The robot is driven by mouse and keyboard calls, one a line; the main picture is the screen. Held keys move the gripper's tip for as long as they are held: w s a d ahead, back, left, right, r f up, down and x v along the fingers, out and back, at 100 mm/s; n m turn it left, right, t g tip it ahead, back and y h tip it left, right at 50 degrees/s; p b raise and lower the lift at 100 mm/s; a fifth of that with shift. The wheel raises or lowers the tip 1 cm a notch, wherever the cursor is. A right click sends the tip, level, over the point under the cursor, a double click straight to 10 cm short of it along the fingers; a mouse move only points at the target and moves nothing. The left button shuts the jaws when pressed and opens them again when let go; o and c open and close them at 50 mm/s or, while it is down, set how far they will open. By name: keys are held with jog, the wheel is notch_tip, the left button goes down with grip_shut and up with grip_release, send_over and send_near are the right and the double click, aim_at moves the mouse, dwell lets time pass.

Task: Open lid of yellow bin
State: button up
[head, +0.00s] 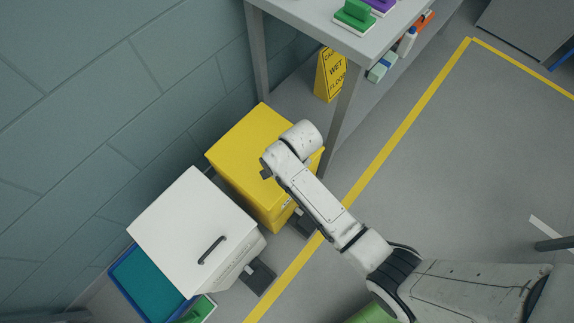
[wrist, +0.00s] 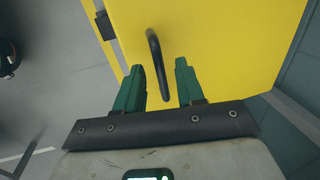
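The yellow bin (head: 246,138) stands against the wall in the head view, its lid down as far as I can see. My arm reaches over it and hides part of its top and front. In the wrist view the yellow lid (wrist: 225,35) fills the upper middle, with a black bar handle (wrist: 154,62) on it. My gripper (wrist: 159,68) has two green fingers spread apart. The handle's lower end shows between the fingers, with gaps on both sides. Whether the fingertips are at the handle's depth is hard to tell.
A white-lidded bin (head: 185,220) with a black handle stands beside the yellow bin. A blue-rimmed teal container (head: 150,285) is at lower left. A grey table (head: 310,20) stands behind, a yellow wet-floor sign (head: 330,75) under it. Open floor lies right of the yellow line (head: 405,125).

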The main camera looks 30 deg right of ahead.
jog(key=shift+f, duration=0.3)
jog(key=shift+c, duration=0.4)
grip_shut()
